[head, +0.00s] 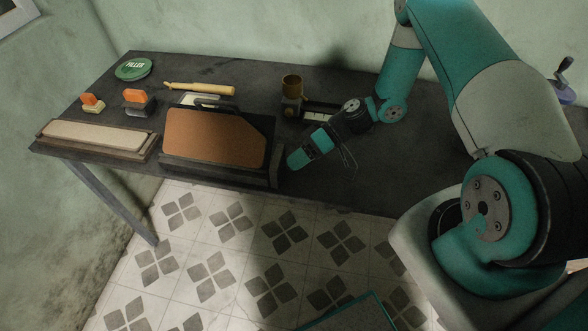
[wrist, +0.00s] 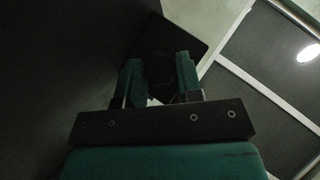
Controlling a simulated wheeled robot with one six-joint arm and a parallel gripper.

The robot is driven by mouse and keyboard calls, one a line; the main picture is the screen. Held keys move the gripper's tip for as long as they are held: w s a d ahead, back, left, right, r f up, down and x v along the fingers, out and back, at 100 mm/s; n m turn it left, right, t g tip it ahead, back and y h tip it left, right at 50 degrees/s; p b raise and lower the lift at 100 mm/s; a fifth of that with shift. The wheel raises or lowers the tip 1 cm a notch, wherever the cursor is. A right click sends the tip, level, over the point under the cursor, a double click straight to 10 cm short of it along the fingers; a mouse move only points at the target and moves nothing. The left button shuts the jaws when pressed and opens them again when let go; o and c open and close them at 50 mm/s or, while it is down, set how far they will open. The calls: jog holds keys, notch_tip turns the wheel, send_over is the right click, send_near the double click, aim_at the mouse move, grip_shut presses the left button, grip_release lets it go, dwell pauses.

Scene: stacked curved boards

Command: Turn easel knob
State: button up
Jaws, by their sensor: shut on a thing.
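The easel (head: 268,126) stands on the dark table with a brown board (head: 215,138) leaning on it. My gripper (head: 292,164) reaches in from the right and its fingertips are at the easel's right side, near the lower front corner. In the wrist view my gripper (wrist: 160,82) has its two green fingers on either side of a small dark thing, seemingly the easel knob. The knob is mostly hidden by the fingers and the shade, and its angle cannot be told. A dark panel (wrist: 168,48) shows just beyond the fingertips.
A long pale block on a base (head: 95,135) lies left of the easel. Behind stand orange-topped tools (head: 134,97), a green filler tin (head: 133,69), a yellow-handled tool (head: 205,88) and a brown cup-like object (head: 291,86). The table (head: 340,185) is clear to the right.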

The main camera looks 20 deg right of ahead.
jog(key=b, duration=0.1)
jog(key=m+g+y+b, duration=0.1)
jog(key=shift+w+d+f+y+b, duration=0.1)
jog(key=shift+d+f+y+b, duration=0.05)
jog(key=shift+f+y+b, duration=0.2)
jog(key=shift+m+y+b, duration=0.25)
jog(key=shift+m+b, duration=0.1)
jog(key=shift+m, duration=0.05)
jog(key=shift+r+g, duration=0.1)
jog(key=shift+g, duration=0.2)
jog(key=o, duration=0.9)
